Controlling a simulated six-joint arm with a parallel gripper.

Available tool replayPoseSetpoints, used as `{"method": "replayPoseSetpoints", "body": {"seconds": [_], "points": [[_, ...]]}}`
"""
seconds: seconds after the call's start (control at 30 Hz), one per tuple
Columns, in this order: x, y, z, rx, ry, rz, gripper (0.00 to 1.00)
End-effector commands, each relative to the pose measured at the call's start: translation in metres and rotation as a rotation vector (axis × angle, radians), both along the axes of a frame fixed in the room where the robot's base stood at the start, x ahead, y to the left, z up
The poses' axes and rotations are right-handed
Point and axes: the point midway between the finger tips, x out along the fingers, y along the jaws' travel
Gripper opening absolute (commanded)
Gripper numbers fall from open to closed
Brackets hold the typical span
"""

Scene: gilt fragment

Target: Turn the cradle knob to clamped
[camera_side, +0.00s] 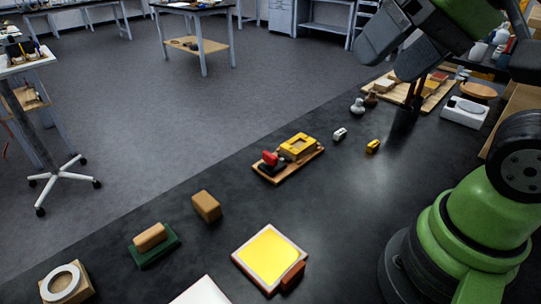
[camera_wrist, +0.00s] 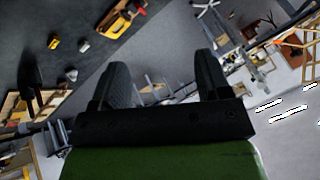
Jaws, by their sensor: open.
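The likely cradle is a yellow block with a square recess (camera_side: 297,146) on a wooden board (camera_side: 291,173) in the middle of the dark bench. A red knob or handle (camera_side: 270,157) sits on a black part at the board's left end. Its setting cannot be read. The yellow block also shows at the top left of the wrist view (camera_wrist: 115,25), with red at the frame's top edge. My gripper (camera_side: 387,60) is up at the top right of the side view, well away from the cradle. Its two dark fingers are apart and empty in the wrist view (camera_wrist: 162,75).
A small white piece (camera_side: 340,133) and a small yellow piece (camera_side: 373,146) lie right of the cradle. A brown block (camera_side: 206,206), a green tray (camera_side: 163,250) and a glowing yellow panel (camera_side: 268,256) stand nearer the front. A white device (camera_side: 464,112) stands far right.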

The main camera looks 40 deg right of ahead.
Motion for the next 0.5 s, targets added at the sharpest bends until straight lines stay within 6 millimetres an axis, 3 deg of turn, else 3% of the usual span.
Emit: {"method": "replayPoseSetpoints", "body": {"seconds": [0.27,0.5], "points": [[0.085,-0.01,-0.006,0.112,0.232,-0.303,0.7],[0.161,-0.021,-0.053,0.174,0.418,-0.613,0.7]]}}
